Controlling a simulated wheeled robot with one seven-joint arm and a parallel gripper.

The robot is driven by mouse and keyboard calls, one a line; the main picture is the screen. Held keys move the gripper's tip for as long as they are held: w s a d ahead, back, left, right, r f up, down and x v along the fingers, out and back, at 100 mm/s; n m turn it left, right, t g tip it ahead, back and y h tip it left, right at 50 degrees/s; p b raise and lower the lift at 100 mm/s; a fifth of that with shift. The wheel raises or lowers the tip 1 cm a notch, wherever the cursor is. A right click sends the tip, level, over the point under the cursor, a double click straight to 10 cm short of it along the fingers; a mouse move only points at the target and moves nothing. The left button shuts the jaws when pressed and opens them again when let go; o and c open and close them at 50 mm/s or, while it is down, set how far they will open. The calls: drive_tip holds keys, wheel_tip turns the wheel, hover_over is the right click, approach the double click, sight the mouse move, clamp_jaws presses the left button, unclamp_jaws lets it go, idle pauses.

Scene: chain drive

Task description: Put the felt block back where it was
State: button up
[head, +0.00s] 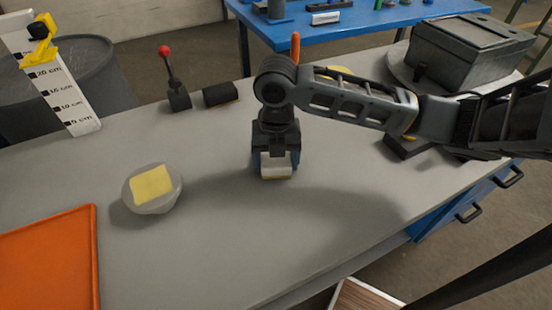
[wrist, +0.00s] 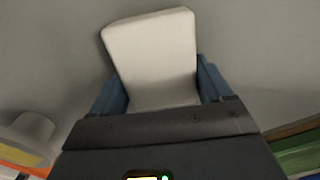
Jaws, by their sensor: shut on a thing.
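My gripper (head: 275,164) points down over the middle of the grey table and is shut on a pale block, which I take for the felt block (head: 276,172). The block is off-white with a thin tan lower edge. In the wrist view the felt block (wrist: 152,50) sits between the blue fingers of my gripper (wrist: 160,88), its far end sticking out beyond them. It is low over the tabletop; I cannot tell whether it touches.
A pale round dish (head: 154,208) with a yellow square lies left of my gripper. An orange tray (head: 50,262) is at front left. A black block (head: 220,95) and a red-knobbed lever (head: 172,80) stand behind. A dark lidded box (head: 470,50) is at back right. The front middle tabletop is clear.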

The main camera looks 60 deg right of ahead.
drive_tip(key=shift+f, duration=0.2)
drive_tip(key=o, duration=0.9)
drive_tip(key=shift+o, duration=0.2)
drive_tip(key=shift+r, duration=0.1)
